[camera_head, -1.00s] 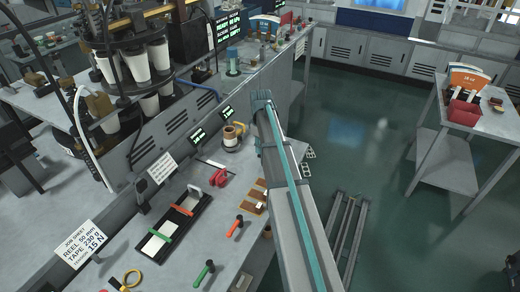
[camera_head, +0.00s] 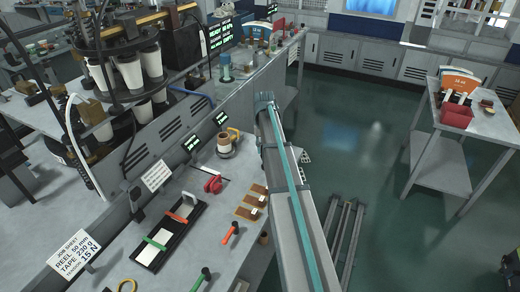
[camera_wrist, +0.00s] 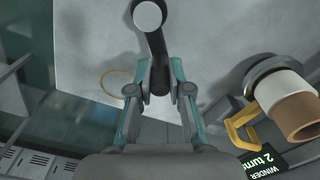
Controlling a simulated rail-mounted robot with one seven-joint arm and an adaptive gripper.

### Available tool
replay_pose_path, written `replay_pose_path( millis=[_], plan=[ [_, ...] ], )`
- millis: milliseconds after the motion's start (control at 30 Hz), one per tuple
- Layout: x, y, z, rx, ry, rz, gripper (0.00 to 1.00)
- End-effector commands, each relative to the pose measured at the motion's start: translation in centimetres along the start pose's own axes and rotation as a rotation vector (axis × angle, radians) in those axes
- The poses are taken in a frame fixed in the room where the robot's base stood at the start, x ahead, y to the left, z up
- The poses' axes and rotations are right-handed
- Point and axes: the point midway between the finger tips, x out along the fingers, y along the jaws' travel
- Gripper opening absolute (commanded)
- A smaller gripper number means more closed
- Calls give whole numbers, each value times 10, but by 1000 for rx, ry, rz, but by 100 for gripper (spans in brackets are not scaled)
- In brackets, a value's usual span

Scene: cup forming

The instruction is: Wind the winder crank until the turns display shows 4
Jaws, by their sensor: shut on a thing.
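In the wrist view, my gripper (camera_wrist: 161,88) is shut on the lower end of a dark crank (camera_wrist: 157,45). The crank's other visible end is a round pale cap at the picture's top. To the right is the winder (camera_wrist: 267,73), a round grey base with a white and brown roll and a yellow loop handle (camera_wrist: 241,128). The turns display (camera_wrist: 265,160) reads "WINDER" and "2 turn", with its edge cut off. In the head view, the winder (camera_head: 226,142) stands on the bench left of my arm; my gripper and the crank are hidden behind the arm.
On the bench (camera_head: 190,262) are a black tray (camera_head: 170,232) with green and orange bars, a red tool (camera_head: 212,184), brown blocks (camera_head: 251,202) and screwdriver-like handles (camera_head: 230,233). A raised panel (camera_head: 150,150) backs the bench.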

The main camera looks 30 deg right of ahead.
Motion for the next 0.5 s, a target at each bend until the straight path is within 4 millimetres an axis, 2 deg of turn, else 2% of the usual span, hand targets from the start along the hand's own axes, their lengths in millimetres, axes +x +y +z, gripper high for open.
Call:
replay_pose_path(
  millis=[500],
  plan=[
    [0,25,2,491,0,3,0]
  ],
)
